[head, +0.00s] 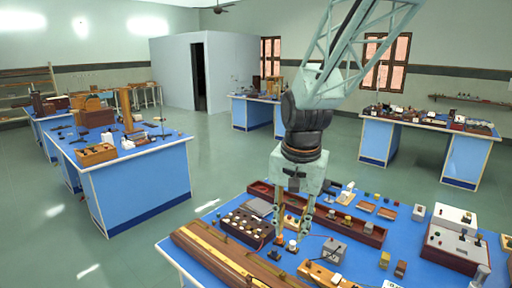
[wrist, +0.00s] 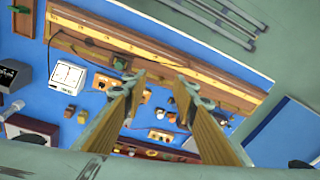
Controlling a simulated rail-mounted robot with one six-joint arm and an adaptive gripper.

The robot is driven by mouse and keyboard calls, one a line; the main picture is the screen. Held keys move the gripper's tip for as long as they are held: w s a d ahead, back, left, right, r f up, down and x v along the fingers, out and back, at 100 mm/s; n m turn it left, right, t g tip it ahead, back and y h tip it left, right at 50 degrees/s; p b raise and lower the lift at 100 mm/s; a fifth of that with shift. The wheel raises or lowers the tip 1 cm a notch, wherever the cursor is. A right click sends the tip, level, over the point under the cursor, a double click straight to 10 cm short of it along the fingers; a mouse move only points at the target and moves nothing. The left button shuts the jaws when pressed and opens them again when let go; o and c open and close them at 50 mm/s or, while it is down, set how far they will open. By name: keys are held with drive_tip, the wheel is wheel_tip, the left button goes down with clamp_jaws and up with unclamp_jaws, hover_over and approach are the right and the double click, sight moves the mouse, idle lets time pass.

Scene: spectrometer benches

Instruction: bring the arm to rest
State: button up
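My gripper (head: 291,230) points down over the near blue bench (head: 207,222) in the head view. Its two fingers are apart, with nothing seen between them. In the wrist view the gripper (wrist: 160,84) also shows two separated fingers with an empty gap, and bench items lie beyond. My arm comes down from the top of the head view. A small white-topped part (head: 291,247) shows just below the fingertips; I cannot tell whether they touch it.
The near bench is crowded: a long wooden rail (head: 215,259), a dark knobbed box (head: 246,225), a long open tray (head: 371,236), a grey box (head: 331,250) and a brown-and-white instrument (head: 452,246). Other blue benches (head: 140,178) stand farther off. Open floor (head: 225,165) lies between them.

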drive_tip(key=s+d+r+n+t+b, duration=0.1)
drive_tip(key=s+d+r, duration=0.3)
drive_tip(key=s, duration=0.3)
drive_tip(key=s+d+r+n+b, duration=0.1)
drive_tip(key=s+d+r, duration=0.25)
drive_tip(key=s, duration=0.45)
drive_tip(key=s+d+n+t+b, duration=0.1)
drive_tip(key=s+d+n+b, duration=0.1)
drive_tip(key=s, duration=1.6)
drive_tip(key=shift+d+r+n+b, duration=0.2)
drive_tip(key=shift+d+n+b, duration=0.25)
drive_tip(key=shift+d, duration=0.65)
drive_tip(key=shift+s+d, duration=0.1)
drive_tip(key=shift+s, duration=0.05)
